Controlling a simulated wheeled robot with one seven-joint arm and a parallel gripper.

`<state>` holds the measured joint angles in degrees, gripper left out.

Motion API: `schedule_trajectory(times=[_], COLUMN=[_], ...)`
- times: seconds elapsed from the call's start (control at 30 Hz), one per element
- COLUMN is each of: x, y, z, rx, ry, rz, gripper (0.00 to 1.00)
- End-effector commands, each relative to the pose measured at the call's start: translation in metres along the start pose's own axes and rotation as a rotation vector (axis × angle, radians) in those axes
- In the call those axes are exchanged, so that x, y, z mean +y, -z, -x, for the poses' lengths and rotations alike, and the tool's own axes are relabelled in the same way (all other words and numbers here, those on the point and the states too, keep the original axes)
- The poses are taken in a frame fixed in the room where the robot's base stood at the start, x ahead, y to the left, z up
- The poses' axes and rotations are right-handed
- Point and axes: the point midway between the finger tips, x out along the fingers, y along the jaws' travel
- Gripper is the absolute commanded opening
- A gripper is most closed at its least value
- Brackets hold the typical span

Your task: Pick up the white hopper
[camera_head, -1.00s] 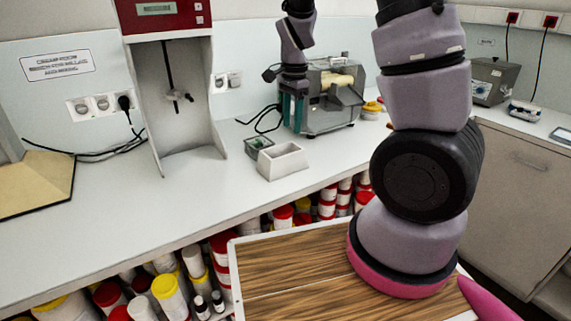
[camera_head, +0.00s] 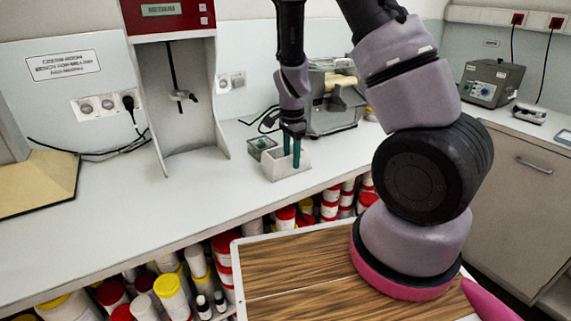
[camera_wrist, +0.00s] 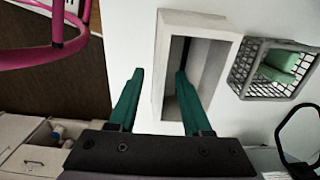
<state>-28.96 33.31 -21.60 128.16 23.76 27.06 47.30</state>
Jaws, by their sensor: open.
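The white hopper (camera_head: 288,173) is a small open-topped box on the bench, left of the grey machine. It also shows in the wrist view (camera_wrist: 212,28), with its opening facing the camera. My gripper (camera_head: 291,163) has two green fingers pointing down at the hopper. In the wrist view my gripper (camera_wrist: 160,75) is open, with one finger to the left of the hopper's left wall and the other over the opening. That wall lies between the fingers. I cannot tell how deep the fingertips reach or whether they touch.
A small grey basket (camera_wrist: 243,66) with green pieces stands close beside the hopper. A grey machine (camera_head: 335,118) stands behind it to the right, and a red-topped stand (camera_head: 187,135) to the left. The bench front left (camera_head: 130,210) is clear.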

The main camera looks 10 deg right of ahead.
Motion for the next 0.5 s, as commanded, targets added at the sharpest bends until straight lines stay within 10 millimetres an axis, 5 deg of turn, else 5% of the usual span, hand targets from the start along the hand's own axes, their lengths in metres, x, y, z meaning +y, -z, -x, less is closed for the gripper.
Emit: schedule_trajectory(times=[0.23, 0.37, 0.5], x=[0.0000, 0.0000, 0.0000], y=[0.0001, 0.0000, 0.0000], z=[-0.0020, -0.0019, -0.0018], rx=[0.000, 0.000, 0.000], ry=[0.001, 0.001, 0.001], rz=[0.000, 0.000, 0.000], gripper=[0.49, 0.00, 0.00])
